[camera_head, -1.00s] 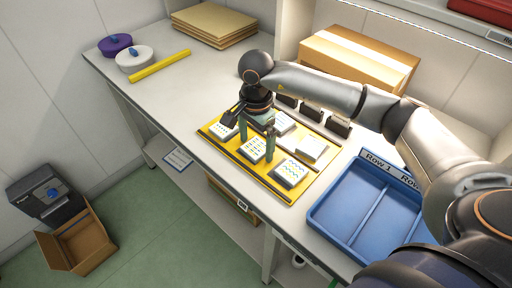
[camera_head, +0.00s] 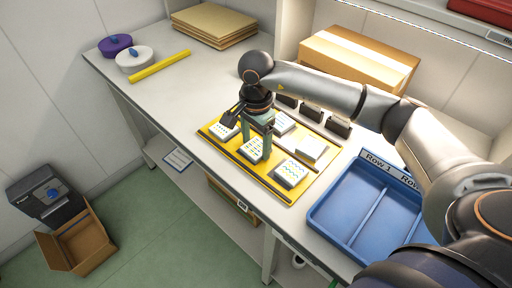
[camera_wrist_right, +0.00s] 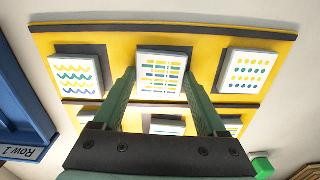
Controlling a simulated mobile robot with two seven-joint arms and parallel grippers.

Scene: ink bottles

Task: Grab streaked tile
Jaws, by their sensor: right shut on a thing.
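The streaked tile is a white tile with rows of short yellow, green and blue dashes. It is the middle tile of the front row on the yellow board in the head view (camera_head: 251,150), and it also shows in the right wrist view (camera_wrist_right: 160,75). My right gripper (camera_head: 257,148) reaches down over it and is shut on it, one finger on each side. The tile is still at its place on the board, and I see no clear lift. The right wrist view shows the two green fingers (camera_wrist_right: 160,92) at its sides. My left gripper is not in view.
On the yellow board (camera_head: 238,158), a wavy-line tile (camera_head: 291,171) and a dotted tile (camera_head: 224,131) flank it; more tiles stand behind. A cardboard box (camera_head: 358,62) stands behind the board.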

